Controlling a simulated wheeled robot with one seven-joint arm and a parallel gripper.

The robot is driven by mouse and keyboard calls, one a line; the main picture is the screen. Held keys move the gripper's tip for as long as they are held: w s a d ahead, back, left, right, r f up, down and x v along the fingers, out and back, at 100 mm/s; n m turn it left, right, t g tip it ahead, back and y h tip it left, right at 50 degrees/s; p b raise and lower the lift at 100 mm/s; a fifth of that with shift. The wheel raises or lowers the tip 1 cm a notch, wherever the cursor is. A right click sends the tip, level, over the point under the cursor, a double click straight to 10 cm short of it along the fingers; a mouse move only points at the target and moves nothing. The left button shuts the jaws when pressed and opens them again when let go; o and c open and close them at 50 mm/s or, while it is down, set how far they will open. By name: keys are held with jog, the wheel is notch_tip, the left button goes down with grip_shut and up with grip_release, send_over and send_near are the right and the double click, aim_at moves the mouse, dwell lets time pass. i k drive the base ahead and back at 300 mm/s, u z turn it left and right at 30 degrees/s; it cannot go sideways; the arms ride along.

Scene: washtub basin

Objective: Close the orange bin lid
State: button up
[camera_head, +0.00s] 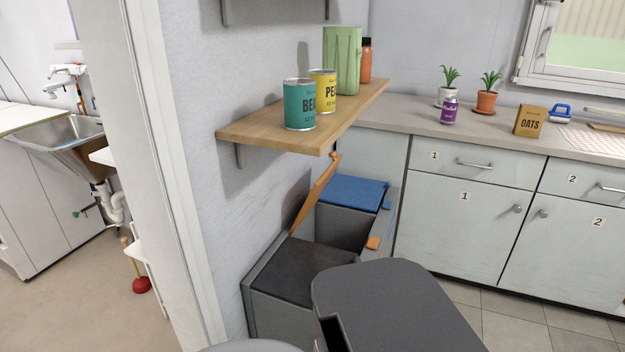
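The orange bin lid (316,195) stands raised and tilted, seen nearly edge-on, its upper end just under the wooden shelf. It belongs to the middle section of a grey bin (258,318) against the wall. That section is open, and its dark inside (343,229) shows. An orange tab (373,243) sits on the bin's right edge beside it. The blue lid (352,191) behind is down. A dark lid (297,271) in front is down. My gripper is not in view; a large dark grey form at the bottom, probably part of my arm, hides the bin's near right side.
A wooden shelf (263,126) juts out above the bin, carrying a teal can (300,104), a yellow can (322,92), a green container (342,60) and an orange bottle (366,61). Cabinets (452,225) stand at the right. A door frame (146,180) is at the left. Tiled floor shows at lower right.

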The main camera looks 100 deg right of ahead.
aim_at(314, 189)
jog(key=z, duration=3.75)
jog(key=i, duration=0.5)
jog(key=u, duration=0.05)
jog(key=k, duration=0.5)
jog(key=u, duration=3.75)
jog(key=k, duration=1.8)
jog(key=z, duration=1.35)
